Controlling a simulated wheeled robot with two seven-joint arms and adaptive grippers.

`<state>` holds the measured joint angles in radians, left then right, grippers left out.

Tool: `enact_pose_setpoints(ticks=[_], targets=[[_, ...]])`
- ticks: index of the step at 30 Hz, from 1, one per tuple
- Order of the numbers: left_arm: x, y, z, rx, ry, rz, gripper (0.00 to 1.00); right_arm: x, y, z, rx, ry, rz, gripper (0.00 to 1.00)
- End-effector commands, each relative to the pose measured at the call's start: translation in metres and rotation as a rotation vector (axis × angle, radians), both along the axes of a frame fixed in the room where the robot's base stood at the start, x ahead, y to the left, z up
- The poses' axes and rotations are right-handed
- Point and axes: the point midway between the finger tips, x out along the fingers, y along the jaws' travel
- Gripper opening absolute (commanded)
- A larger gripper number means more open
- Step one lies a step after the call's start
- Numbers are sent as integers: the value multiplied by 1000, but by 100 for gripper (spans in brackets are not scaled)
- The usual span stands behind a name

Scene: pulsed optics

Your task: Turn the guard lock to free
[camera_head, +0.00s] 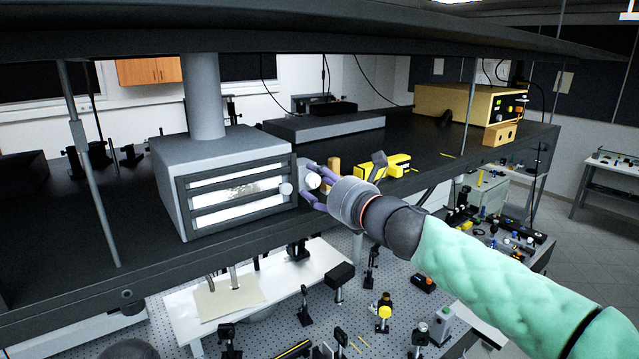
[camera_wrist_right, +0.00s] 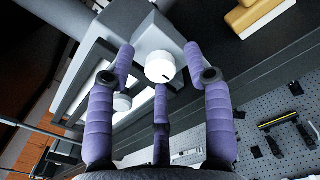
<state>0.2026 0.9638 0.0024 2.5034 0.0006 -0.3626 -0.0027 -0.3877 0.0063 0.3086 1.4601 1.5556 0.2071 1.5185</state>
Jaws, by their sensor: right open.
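The guard lock appears to be a white round knob (camera_wrist_right: 160,66) with a dark mark on its rim, on a pale block at the right side of a grey box (camera_head: 207,150). The knob also shows in the head view (camera_head: 313,180). My right gripper (camera_head: 312,184) is at the knob, its purple fingers spread open around it. In the right wrist view the fingers (camera_wrist_right: 160,70) stand on either side of the knob, with a third finger below it. I cannot tell whether any finger touches it.
A second white knob (camera_head: 286,189) sits on the box's slatted front. A yellow tool (camera_head: 385,167) and a tan block (camera_head: 333,170) lie on the dark shelf (camera_head: 240,245) to the right. A yellow instrument (camera_head: 466,104) stands farther back. An optical table with several mounts lies below.

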Motion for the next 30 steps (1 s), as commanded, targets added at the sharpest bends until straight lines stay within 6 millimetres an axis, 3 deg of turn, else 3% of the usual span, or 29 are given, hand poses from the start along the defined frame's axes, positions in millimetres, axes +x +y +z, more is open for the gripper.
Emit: enact_pose_setpoints(ticks=[4, 9, 20, 30], targets=[[0, 0, 0, 0, 0, 0, 40, 0, 0, 0, 0, 0, 0, 49], [0, 0, 0, 0, 0, 0, 40, 0, 0, 0, 0, 0, 0, 1], [0, 0, -1, 0, 0, 0, 40, 0, -1, 1, -19, -18, -1, 0], [0, 0, -10, 0, 0, 0, 40, -1, -1, 2, -174, -133, -1, 0]])
